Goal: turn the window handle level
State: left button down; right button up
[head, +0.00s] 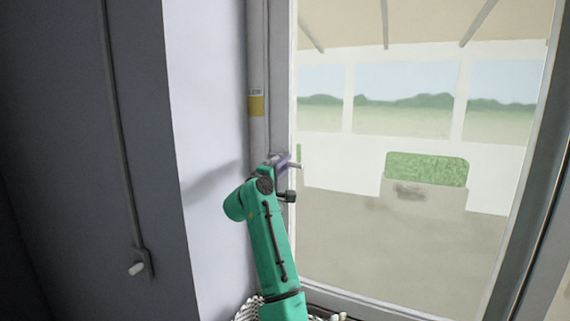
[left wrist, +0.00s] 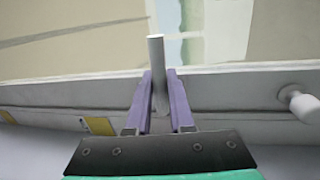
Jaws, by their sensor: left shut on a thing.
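The window handle (head: 295,166) is a pale grey bar at the left edge of the window. In the head view it points right over the glass, roughly level. My left gripper (head: 282,160) has its purple fingers on it, and the green arm hides part of the area below. In the left wrist view the fingers of my left gripper (left wrist: 158,98) are on both sides of the handle (left wrist: 156,55), which sticks out past them. It stands about square to the frame strip there. My right gripper is in neither view.
The window frame (head: 281,70) runs upright beside a pale wall edge (head: 205,90). A yellow label (head: 257,106) is above the gripper. A rod with a pale knob (head: 136,269) is on the dark wall at left. A white knob (left wrist: 303,106) shows right in the left wrist view.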

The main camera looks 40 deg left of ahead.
pick_arm(q)
jog(key=shift+r+n, duration=0.15)
jog(key=shift+n, duration=0.35)
jog(key=c, duration=0.8)
grip_release()
jog(key=shift+s, duration=0.25)
jog(key=b+v, duration=0.6)
jog(key=v, duration=0.8)
